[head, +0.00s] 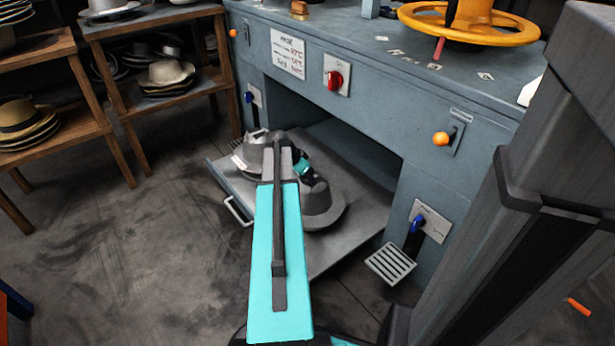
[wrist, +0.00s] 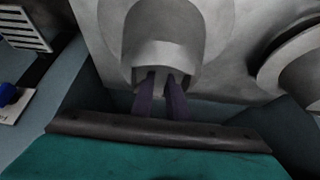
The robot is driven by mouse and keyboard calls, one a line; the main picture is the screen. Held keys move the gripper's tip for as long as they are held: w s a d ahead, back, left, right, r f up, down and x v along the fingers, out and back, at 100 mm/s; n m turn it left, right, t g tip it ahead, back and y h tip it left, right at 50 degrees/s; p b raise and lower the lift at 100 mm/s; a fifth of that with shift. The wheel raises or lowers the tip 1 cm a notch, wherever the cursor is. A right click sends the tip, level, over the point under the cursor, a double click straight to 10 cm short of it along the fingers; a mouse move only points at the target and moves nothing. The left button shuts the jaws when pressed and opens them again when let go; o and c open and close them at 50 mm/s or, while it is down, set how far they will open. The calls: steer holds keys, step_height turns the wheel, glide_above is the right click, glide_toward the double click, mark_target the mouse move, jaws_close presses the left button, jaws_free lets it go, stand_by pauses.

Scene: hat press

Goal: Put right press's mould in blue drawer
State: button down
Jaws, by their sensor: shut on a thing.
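The grey hat-shaped mould (head: 322,207) is over the floor of the open blue-grey drawer (head: 345,232), on its right side. It looks set down flat, though I cannot see its underside. My gripper (wrist: 161,88) is shut on this mould's crown, which also fills the upper middle of the wrist view (wrist: 165,52). In the head view my gripper (head: 319,187) is small and partly dark against the mould. A second grey mould (head: 253,156) lies in the drawer to the left, partly hidden by my arm. Its edge shows at the right of the wrist view (wrist: 299,58).
The cabinet (head: 440,105) rises behind the drawer, with a red knob (head: 335,81) and blue levers (head: 417,223). A slatted plate (head: 390,263) juts out right of the drawer. Hat shelves (head: 120,45) stand at left. The floor in front is clear.

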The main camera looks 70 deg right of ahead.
steer(key=shift+f, duration=0.8)
steer(key=c, duration=1.7)
jaws_free()
steer(key=p+v, duration=0.3)
steer(key=v, duration=0.9)
